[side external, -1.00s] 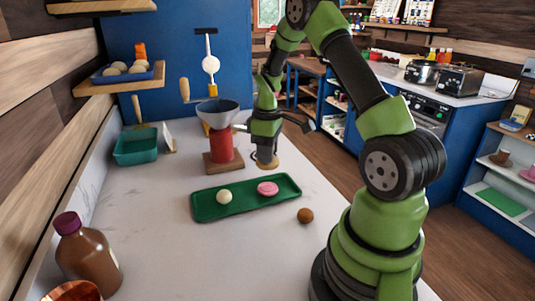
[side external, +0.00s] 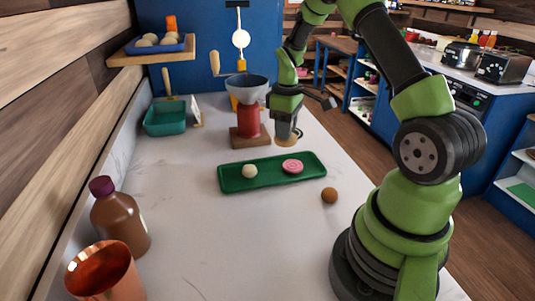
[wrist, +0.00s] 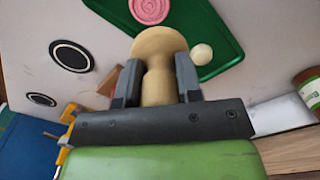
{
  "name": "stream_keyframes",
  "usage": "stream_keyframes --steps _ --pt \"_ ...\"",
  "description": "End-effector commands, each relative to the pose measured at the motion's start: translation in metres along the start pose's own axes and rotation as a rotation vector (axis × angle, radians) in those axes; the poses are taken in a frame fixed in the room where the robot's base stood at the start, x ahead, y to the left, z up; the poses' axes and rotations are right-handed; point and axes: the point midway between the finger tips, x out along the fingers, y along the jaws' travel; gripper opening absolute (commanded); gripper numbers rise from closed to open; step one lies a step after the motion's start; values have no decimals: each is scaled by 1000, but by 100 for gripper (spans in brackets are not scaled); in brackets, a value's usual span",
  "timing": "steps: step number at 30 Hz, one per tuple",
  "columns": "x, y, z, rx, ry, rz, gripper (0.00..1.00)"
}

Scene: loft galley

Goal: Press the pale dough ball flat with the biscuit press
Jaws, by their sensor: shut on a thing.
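The pale dough ball (side external: 249,171) sits round on the left half of the green tray (side external: 232,185). It also shows in the wrist view (wrist: 202,54), ahead and to the right of the press. A pink disc (side external: 292,166) with a ring pattern lies on the tray's right half. My gripper (side external: 286,117) is shut on the wooden biscuit press (wrist: 158,70), its fingers on either side of the narrow neck. The press is just behind the tray's far edge, apart from the dough ball. I cannot tell whether its base touches the counter.
A brown ball (side external: 329,195) lies right of the tray. A red grinder with a grey funnel (side external: 247,85) stands close left of my gripper. A brown bottle (side external: 119,216) and copper cup (side external: 103,271) stand front left. The counter before the tray is clear.

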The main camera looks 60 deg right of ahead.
Motion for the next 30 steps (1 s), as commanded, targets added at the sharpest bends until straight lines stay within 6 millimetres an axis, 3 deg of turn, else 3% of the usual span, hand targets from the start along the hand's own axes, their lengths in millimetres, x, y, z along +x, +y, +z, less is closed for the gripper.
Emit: stream_keyframes --steps 6,10,30 --pt "-10 -42 -55 -9 2 2 14" --pt "-12 -59 -71 -4 0 1 14" --pt "42 -62 -74 1 -1 -1 14"
